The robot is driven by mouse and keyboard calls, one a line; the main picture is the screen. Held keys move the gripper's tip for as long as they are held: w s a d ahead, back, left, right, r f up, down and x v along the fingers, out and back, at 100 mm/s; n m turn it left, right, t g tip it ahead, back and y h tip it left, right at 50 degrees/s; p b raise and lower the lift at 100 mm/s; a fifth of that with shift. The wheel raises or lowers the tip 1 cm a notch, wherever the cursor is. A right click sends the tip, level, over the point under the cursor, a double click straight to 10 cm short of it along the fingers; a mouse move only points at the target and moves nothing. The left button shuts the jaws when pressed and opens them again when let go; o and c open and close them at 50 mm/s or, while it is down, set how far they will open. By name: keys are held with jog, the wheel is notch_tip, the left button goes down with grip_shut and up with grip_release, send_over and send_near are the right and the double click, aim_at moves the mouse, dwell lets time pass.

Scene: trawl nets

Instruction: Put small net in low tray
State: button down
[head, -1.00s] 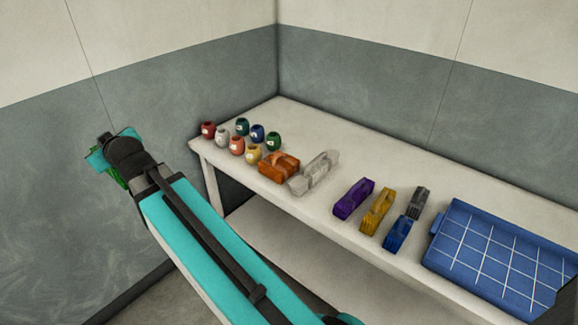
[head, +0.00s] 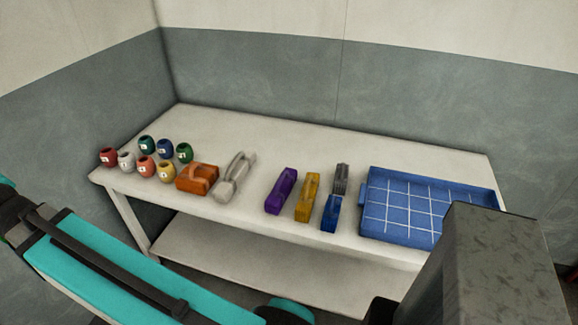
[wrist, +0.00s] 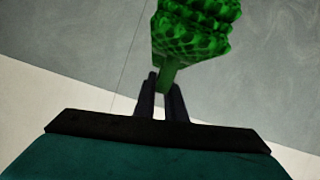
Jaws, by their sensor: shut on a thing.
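A bright green bundled net (wrist: 197,30) with a bumpy mesh surface shows at the top of the wrist view. My gripper (wrist: 163,92) is shut on the lower stem of it, and wall and a pale surface lie behind. In the head view my arm reaches off the left edge, so the gripper's jaws and the net are out of sight there. The low blue tray (head: 405,205) with a white grid lies at the right end of the table. It looks empty where visible; its front right part is hidden.
The white table (head: 300,150) carries several small jars at the left, then an orange block (head: 197,178), a grey handled piece (head: 235,178), and purple (head: 281,190), yellow (head: 307,198) and blue (head: 331,213) pieces. A grey block shape (head: 490,265) covers the right foreground. The table's back is clear.

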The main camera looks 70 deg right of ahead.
jog(key=s+d+f+m+g+h+p, duration=0.1)
jog(key=s+d+f+m+h, duration=0.25)
jog(key=d, duration=1.15)
jog(key=s+d+f+m+g+h, duration=0.2)
jog(key=s+d+m+h, duration=0.15)
jog(key=d, duration=1.15)
jog(key=s+d+f+m+g+h+p, duration=0.1)
jog(key=s+d+f+m+h, duration=0.25)
jog(key=d, duration=1.25)
jog(key=s+d+f+m+g+h, duration=0.1)
jog(key=s+d+f+m+g, duration=0.1)
jog(key=s+d, duration=0.8)
jog(key=s+d+f+m+g+h, duration=0.1)
jog(key=s+d+f+m+g, duration=0.1)
jog(key=s+d, duration=0.8)
jog(key=s+d+f+m+g+h+p, duration=0.1)
jog(key=s+d+f+m+g, duration=0.2)
jog(key=s+d, duration=0.7)
jog(key=s+g, duration=0.2)
jog(key=s, duration=0.3)
jog(key=shift+d+m+g, duration=0.3)
jog(key=shift+m+g, duration=0.05)
jog(key=shift+g, duration=0.05)
jog(key=shift+s+f, duration=0.1)
jog(key=shift+f, duration=0.05)
notch_tip(320, 180, down, 6)
jog(key=p, duration=0.1)
jog(key=shift+p, duration=0.3)
jog(key=shift+f, duration=0.1)
